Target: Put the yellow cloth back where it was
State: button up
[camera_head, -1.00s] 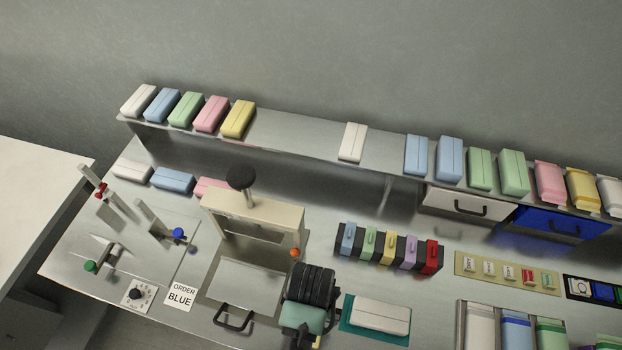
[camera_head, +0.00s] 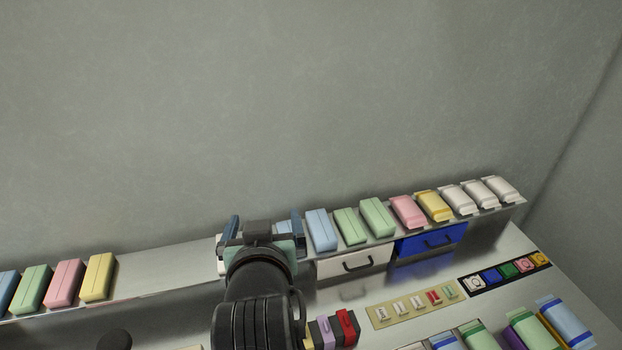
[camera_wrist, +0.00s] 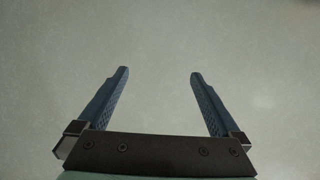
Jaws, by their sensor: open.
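A yellow folded cloth (camera_head: 98,277) lies at the right end of the left row on the long shelf, beside a pink one (camera_head: 64,283). Another yellow piece (camera_head: 434,206), with a banded wrapped look, lies in the right row between pink and white pieces. I cannot tell which one the task means. My gripper (camera_head: 262,229) is raised in front of the shelf's middle, left of the blue cloths. In the wrist view its two blue fingers (camera_wrist: 158,75) are wide apart with only grey wall between them. My gripper and arm hide part of the shelf.
Blue (camera_head: 321,230) and green (camera_head: 377,217) cloths stand close to the right of my gripper. Below them are a white drawer (camera_head: 352,263) and a blue drawer (camera_head: 432,241). Bare shelf (camera_head: 165,268) shows between the left row and my gripper.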

notch_tip(320, 180, up, 18)
jog(key=d+r+t, duration=0.1)
jog(key=d+t, duration=0.2)
jog(key=t, duration=0.3)
jog(key=s+d+r+m+t+h, duration=0.1)
jog(key=s+r+t, duration=0.3)
jog(key=r, duration=0.6)
jog(key=s+d+r+t+h, duration=0.1)
jog(key=s+d+r+t, duration=0.2)
jog(key=s+r, duration=0.6)
jog(key=shift+s+r+m+t, duration=0.15)
jog(key=shift+r+m+t, duration=0.3)
jog(key=shift+r, duration=0.25)
